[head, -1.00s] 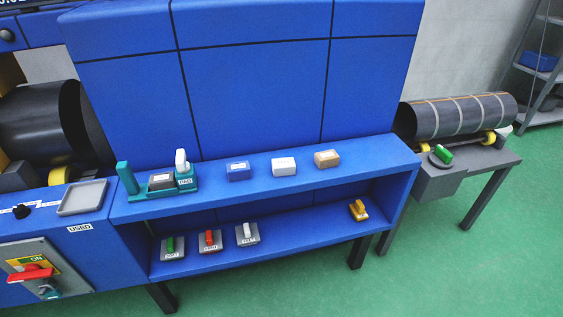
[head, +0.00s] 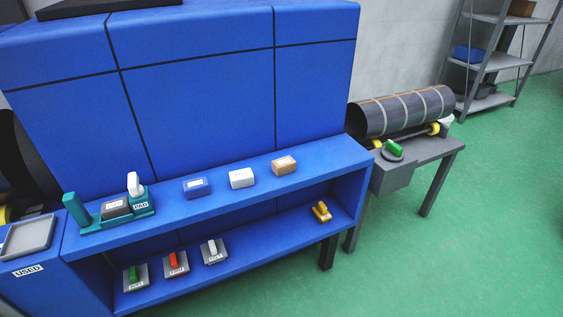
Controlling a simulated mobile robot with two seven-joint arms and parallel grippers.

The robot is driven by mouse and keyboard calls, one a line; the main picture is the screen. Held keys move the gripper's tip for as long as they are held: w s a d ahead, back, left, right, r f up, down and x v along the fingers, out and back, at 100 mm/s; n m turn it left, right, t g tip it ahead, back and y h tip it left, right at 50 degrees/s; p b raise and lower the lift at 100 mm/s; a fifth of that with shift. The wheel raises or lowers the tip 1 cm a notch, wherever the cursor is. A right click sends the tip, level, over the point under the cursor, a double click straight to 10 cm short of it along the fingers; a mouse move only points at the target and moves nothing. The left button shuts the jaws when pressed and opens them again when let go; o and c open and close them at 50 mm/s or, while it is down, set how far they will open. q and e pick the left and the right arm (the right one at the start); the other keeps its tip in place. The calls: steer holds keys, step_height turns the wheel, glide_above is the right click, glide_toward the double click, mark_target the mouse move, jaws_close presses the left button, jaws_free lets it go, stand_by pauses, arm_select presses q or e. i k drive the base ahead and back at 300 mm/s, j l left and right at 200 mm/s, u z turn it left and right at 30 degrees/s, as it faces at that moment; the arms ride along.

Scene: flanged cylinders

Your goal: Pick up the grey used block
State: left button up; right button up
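A dark grey block (head: 116,208) with a pale label on top sits in a teal holder (head: 92,226) at the left end of the shelf top. I cannot read its label. Beside it in the holder is a teal piece marked PAD with a white handle (head: 134,183). A grey tray (head: 28,237) above a USED label (head: 29,270) is at the left edge and looks empty. Neither of my grippers is in view.
Blue (head: 196,187), white (head: 242,178) and tan (head: 284,165) blocks stand on the blue shelf top (head: 330,154). Below are handled grey plates (head: 176,263) and a yellow item (head: 321,211). A side table (head: 415,150) carries a dark roller (head: 403,110). Green floor is clear at right.

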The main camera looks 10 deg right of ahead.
mark_target(121, 206)
steer(key=i+l+u, duration=0.2)
steer(key=u, duration=0.2)
steer(key=i+l+u, duration=0.6)
steer(key=u, duration=0.15)
